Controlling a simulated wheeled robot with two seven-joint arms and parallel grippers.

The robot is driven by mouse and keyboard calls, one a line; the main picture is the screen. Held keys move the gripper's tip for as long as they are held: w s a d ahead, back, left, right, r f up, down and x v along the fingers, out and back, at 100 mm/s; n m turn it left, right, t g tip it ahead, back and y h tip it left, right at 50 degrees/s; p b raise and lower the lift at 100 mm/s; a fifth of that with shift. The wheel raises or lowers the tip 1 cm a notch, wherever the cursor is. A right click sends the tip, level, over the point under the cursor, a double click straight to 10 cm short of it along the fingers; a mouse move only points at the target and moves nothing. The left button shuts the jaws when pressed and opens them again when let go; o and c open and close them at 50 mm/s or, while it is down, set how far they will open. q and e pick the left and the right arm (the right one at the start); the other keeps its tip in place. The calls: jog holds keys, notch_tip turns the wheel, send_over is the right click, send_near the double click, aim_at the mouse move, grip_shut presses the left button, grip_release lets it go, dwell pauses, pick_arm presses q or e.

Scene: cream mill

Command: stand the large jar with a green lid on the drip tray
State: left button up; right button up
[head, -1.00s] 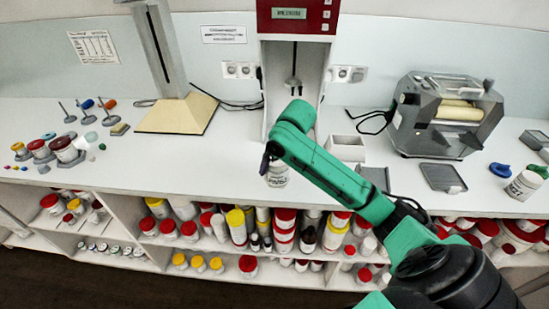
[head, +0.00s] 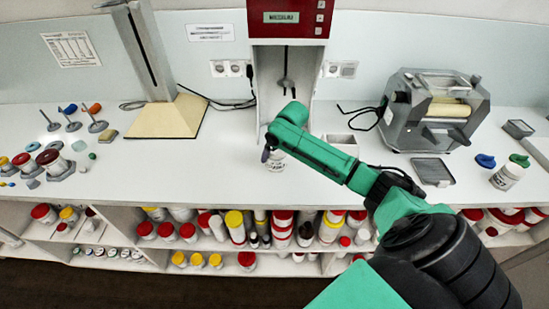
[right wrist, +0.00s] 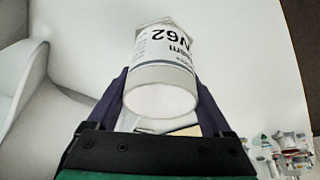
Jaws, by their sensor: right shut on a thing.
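My right gripper (head: 268,150) is shut on a white jar (head: 276,163), in front of the red-topped machine. In the right wrist view the jar (right wrist: 160,75) is between the fingers, with black label print and its plain white end toward the camera. Its lid is hidden, so I cannot tell its colour. A flat dark tray (head: 433,171), possibly the drip tray, lies in front of the roller mill. My left gripper is out of view.
The roller mill (head: 437,112) stands on the right of the counter; a white open box (head: 342,145) is behind my right arm. The red-topped machine (head: 291,22) is at centre back. Several jars and tools sit at the left. The front left-centre counter is clear.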

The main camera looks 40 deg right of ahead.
aim_at(275, 161)
jog(key=shift+s+f, duration=0.1)
jog(key=shift+f, duration=1.75)
jog(key=o, duration=1.1)
